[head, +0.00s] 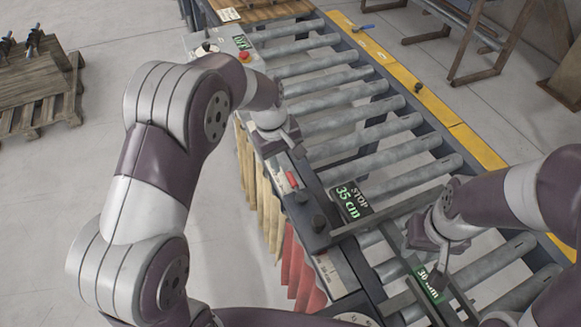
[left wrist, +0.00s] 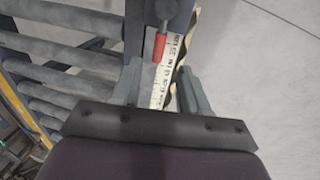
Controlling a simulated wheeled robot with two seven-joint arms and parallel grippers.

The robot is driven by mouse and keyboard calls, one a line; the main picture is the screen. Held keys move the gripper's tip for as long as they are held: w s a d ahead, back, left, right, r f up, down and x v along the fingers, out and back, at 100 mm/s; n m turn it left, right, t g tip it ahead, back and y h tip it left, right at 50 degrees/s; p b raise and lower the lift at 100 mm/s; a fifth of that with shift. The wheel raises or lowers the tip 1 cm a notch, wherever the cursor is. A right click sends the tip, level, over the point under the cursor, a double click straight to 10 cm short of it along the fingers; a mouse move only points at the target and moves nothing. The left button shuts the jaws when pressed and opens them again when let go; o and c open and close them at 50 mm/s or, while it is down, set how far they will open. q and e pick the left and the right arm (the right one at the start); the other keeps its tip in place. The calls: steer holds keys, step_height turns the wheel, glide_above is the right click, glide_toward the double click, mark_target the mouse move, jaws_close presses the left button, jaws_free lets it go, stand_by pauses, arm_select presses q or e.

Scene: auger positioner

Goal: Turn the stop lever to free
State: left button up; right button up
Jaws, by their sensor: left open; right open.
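A small red-handled lever (head: 291,180), which I take to be the stop lever, sits on the near side rail of the roller conveyor, beside a white scale. The red handle (left wrist: 159,47) also shows in the left wrist view, just beyond the fingertips and pointing along the rail. My left gripper (head: 283,146) is open and empty above the rail, a little behind the lever in the head view. In the left wrist view its fingers (left wrist: 160,88) stand either side of the scale strip. My right gripper (head: 432,246) is open over the rollers near the stop bar. No "free" marking is legible.
A green display reading STOP 35 cm (head: 352,198) and another reading 30 cm (head: 427,282) sit by the stop bars. A control box (head: 230,44) with a red button is at the rail's far end.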

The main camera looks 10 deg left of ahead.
mark_target(292, 180)
arm_select(q)
steer(key=f, duration=0.2)
steer(key=d+f+p, duration=0.1)
steer(key=f, duration=0.1)
steer(key=w+f, duration=0.1)
steer(key=f, duration=0.2)
steer(key=shift+d, duration=0.15)
steer(key=shift+w+f+p, duration=0.15)
steer(key=shift+f+p, duration=0.15)
steer(key=shift+f, duration=0.2)
steer(key=shift+s, duration=0.3)
steer(key=shift+w, duration=0.1)
jaws_close()
